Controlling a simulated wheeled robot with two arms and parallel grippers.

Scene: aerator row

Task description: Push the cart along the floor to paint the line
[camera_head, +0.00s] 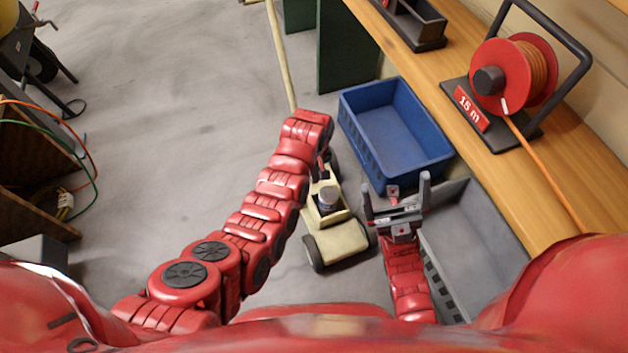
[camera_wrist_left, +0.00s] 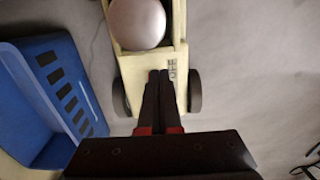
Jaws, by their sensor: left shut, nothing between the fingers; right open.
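The cart (camera_head: 338,243) is cream with dark wheels and stands on the floor in the middle of the head view. A can with a pale rounded top (camera_head: 328,197) sits upright in it. A long cream pole (camera_head: 281,60) rises behind my left arm; its lower end is hidden. My left gripper (camera_wrist_left: 160,73) is shut and empty over the end of the cart marked "OFF" (camera_wrist_left: 172,70), between two wheels. I cannot tell whether it touches. The left wrist view also shows the can's top (camera_wrist_left: 136,22). My right gripper (camera_head: 396,186) is open and empty, right of the cart.
A blue crate (camera_head: 437,160) and a grey bin (camera_head: 462,230) stand close to the cart's right. A wooden bench (camera_head: 560,165) with a red cable reel (camera_head: 513,75) runs along the right. Shelving with loose cables (camera_head: 35,190) is at left. The floor (camera_head: 160,130) between is clear.

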